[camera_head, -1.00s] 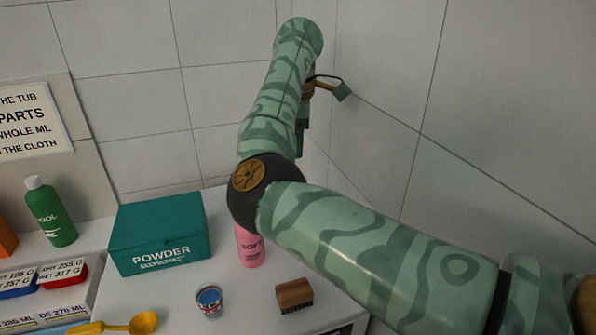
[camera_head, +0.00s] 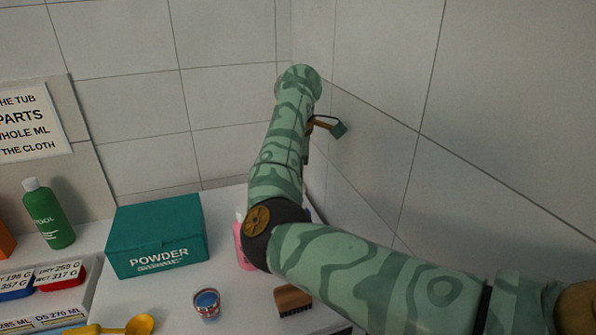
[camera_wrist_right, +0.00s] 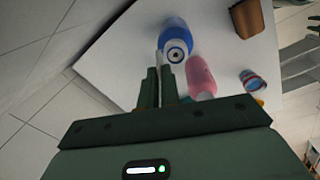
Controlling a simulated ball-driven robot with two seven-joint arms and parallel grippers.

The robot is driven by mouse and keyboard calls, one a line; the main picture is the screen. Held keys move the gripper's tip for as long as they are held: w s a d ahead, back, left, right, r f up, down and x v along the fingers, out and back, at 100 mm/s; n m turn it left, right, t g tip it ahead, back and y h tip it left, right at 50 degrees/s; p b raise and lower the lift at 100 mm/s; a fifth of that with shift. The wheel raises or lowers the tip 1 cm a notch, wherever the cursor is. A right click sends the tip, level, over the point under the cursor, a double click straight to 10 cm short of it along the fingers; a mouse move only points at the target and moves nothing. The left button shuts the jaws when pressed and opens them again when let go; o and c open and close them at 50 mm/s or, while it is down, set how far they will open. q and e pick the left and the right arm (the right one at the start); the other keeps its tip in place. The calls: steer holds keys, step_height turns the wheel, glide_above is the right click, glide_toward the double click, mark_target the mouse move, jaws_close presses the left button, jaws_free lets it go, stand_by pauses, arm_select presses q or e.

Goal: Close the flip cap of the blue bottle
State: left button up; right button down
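The blue bottle (camera_wrist_right: 174,32) shows in the right wrist view, its top facing the camera with a pale ring and dark spout opening. A narrow white piece, which looks like its raised flip cap, (camera_wrist_right: 158,57) stands beside the top. My right gripper (camera_wrist_right: 159,68) has its two green fingers close together and looks shut, tips just short of the white piece. Whether they touch it I cannot tell. In the head view my right arm hides the bottle and the gripper fingers. My left gripper is in neither current view.
A pink bottle (camera_wrist_right: 200,76) stands close to the blue one, right of my fingers. A brush (camera_head: 293,300), a cup (camera_head: 206,304), a teal powder box (camera_head: 157,238) and a green bottle (camera_head: 48,214) stand on the white surface. Tiled walls rise behind and at right.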

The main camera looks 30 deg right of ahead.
steer(key=shift+s+a+f+b, duration=0.1)
steer(key=shift+f+b, duration=0.1)
steer(key=shift+b, duration=0.5)
steer(key=s+t+h+b, duration=0.1)
steer(key=b, duration=0.3)
steer(key=a+f+t+h+b, duration=0.1)
steer(key=t+b, duration=0.1)
steer(key=b, duration=0.2)
steer(key=s+a+t+h+b, duration=0.1)
steer(key=t+b, duration=0.1)
steer(key=b, duration=0.2)
steer(key=shift+s+f+h+b, duration=0.2)
steer(key=shift+s+h+b, duration=0.15)
steer(key=shift+h, duration=0.05)
steer(key=shift+s+a+r+t+b, duration=0.1)
steer(key=shift+s+r+t+b, duration=0.15)
steer(key=shift+b, duration=0.3)
steer(key=shift+w, duration=0.1)
steer(key=c, duration=1.6)
jaws_free()
steer(key=shift+r, duration=0.1)
